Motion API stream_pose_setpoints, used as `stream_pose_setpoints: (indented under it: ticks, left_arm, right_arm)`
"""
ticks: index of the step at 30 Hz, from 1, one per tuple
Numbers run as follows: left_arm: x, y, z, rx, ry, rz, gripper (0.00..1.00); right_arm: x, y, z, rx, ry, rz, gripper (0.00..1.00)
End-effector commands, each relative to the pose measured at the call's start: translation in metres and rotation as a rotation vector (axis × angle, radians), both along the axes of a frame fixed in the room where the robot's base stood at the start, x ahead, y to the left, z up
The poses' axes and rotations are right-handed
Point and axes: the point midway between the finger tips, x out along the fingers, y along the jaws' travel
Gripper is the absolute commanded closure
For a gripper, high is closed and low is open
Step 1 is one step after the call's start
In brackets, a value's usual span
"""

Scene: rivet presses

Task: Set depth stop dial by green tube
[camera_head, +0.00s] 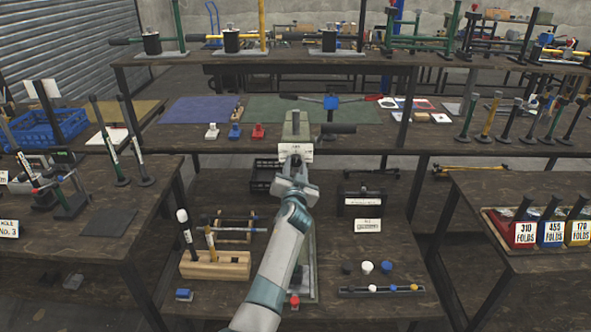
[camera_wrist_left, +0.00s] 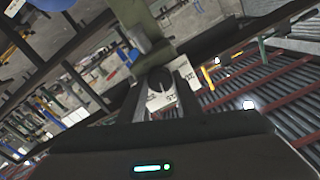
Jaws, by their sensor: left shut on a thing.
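My left gripper (camera_head: 293,167) reaches to the front of a green press column (camera_head: 297,124) at the middle of the bench. A white scale plate (camera_head: 295,148) with dark marks sits on that column. In the left wrist view, a dark round dial (camera_wrist_left: 160,80) sits between the two fingers of my left gripper (camera_wrist_left: 160,98), and they are shut on it. The plate (camera_wrist_left: 186,97) shows beside the dial with partly readable marks. In the head view the dial is hidden behind the gripper. A green tube (camera_head: 178,27) stands on the back shelf at the upper left. My right gripper is not in view.
A wooden block with handled tools (camera_head: 216,265) stands left of my forearm. Small knobs (camera_head: 367,268) and a dark tray (camera_head: 382,290) lie to the right. Small white, blue and red blocks (camera_head: 234,131) sit left of the column. Upright handled tools (camera_head: 514,118) line the right shelf.

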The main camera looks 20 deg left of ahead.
Motion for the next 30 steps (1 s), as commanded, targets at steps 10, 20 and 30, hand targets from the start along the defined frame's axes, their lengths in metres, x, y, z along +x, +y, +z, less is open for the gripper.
stream_pose_setpoints:
  ticks: [10, 20, 30]
  left_arm:
    - [0.0001, 0.0008, 0.0013, 0.32, 0.09, 0.0, 0.92]
    - [0.0001, 0.0012, 0.0023, 0.597, 0.169, 0.0, 0.92]
    - [0.0, 0.0011, 0.0022, 0.752, 0.215, 0.0, 0.92]
  right_arm:
    - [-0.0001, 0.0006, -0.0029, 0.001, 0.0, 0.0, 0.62]
    - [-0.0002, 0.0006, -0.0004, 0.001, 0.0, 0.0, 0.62]
    - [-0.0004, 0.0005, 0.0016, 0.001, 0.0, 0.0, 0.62]
